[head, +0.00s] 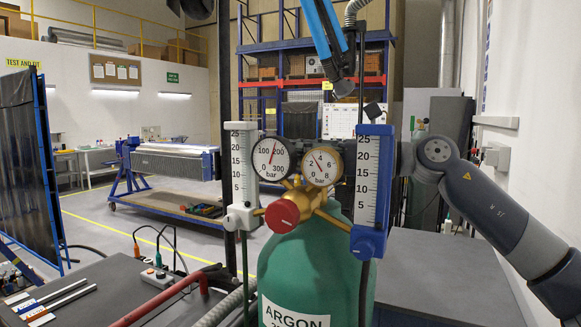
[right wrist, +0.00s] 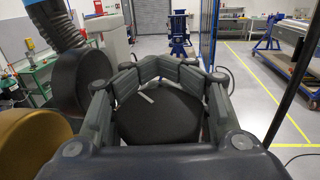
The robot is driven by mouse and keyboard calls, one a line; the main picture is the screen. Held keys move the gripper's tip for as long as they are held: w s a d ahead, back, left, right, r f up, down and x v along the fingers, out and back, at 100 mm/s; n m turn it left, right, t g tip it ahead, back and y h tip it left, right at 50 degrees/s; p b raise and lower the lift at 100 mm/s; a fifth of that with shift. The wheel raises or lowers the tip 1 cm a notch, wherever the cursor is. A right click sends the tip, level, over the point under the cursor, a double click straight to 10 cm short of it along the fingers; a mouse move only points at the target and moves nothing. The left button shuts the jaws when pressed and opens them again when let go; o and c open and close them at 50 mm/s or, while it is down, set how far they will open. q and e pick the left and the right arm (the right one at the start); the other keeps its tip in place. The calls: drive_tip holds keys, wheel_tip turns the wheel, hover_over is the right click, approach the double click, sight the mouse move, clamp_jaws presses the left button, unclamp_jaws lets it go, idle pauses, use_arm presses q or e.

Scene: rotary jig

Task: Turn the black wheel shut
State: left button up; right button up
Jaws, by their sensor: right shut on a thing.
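The black wheel (right wrist: 160,118) fills the middle of the right wrist view. A short white mark lies on its dark face, near the far left rim. My right gripper (right wrist: 170,66) is shut on the wheel, with its fingers wrapped around the rim on both sides and meeting near the far edge. In the head view my right arm comes in from the right and its wrist ends behind the blue flowmeter (head: 371,185). That flowmeter hides the wheel and most of the gripper there. My left gripper is not in view.
The green argon cylinder (head: 300,265) carries a brass regulator with a red knob (head: 282,216) and two gauges (head: 271,158). A white flowmeter (head: 242,170) stands left. A blue and black tool (head: 328,45) hangs above. Dark worktops flank the cylinder.

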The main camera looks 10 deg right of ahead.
drive_tip(key=shift+w+d+m+t+h+b, duration=0.2)
drive_tip(key=shift+m+t+h, duration=0.3)
drive_tip(key=shift+t, duration=0.25)
drive_tip(key=shift+w+d+m+t+h+b, duration=0.1)
drive_tip(key=shift+w+m+t+h+b, duration=0.1)
drive_tip(key=shift+m+t+h, duration=0.35)
drive_tip(key=o, duration=0.8)
drive_tip(key=shift+o, duration=1.4)
drive_tip(key=shift+s+d, duration=0.1)
drive_tip(key=shift+d, duration=0.1)
drive_tip(key=shift+s+d, duration=0.1)
drive_tip(key=shift+s, duration=0.05)
drive_tip(key=v, duration=1.2)
drive_tip(key=shift+f, duration=0.2)
drive_tip(key=shift+o, duration=0.2)
drive_tip(key=shift+d, duration=0.1)
